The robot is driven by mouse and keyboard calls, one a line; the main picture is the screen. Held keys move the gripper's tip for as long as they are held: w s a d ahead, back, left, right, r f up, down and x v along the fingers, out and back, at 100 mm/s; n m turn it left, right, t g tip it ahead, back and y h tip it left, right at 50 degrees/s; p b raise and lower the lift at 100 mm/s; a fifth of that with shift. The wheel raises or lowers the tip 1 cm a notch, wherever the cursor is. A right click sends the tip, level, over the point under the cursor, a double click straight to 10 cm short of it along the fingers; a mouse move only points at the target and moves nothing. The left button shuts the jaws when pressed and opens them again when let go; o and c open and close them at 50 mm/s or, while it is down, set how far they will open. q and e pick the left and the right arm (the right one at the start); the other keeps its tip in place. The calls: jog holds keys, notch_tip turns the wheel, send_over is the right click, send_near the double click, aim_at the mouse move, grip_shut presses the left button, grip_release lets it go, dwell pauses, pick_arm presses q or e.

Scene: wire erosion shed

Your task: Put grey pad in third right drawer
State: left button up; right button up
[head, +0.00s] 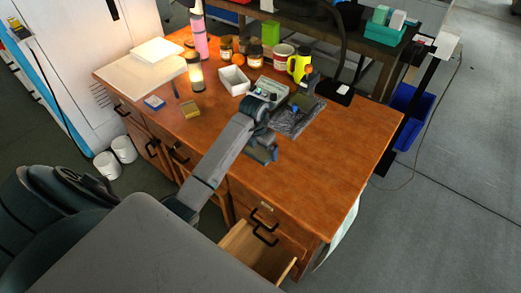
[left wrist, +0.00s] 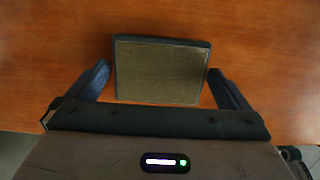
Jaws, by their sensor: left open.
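The grey pad (left wrist: 161,70), a flat block with a dark rim and a dull grey-olive face, lies on the wooden desk. In the left wrist view it sits between the two fingers of my left gripper (left wrist: 160,88), with a visible gap on each side. In the head view the pad (head: 262,154) is near the desk's front edge, partly hidden by my left gripper (head: 260,144) above it. That gripper is open. A lower drawer (head: 246,250) of the right pedestal is pulled out, below two dark handles; its visible inside is bare. My right gripper is not in view.
The desk (head: 320,160) is clear right of the pad. Behind it are a grey textured mat (head: 297,122), a white tray (head: 234,80), a yellow bottle (head: 299,64) and jars. A blue pad (head: 154,103) and a yellow block (head: 191,110) lie left.

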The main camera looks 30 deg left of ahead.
pick_arm(q)
jog(key=c, duration=1)
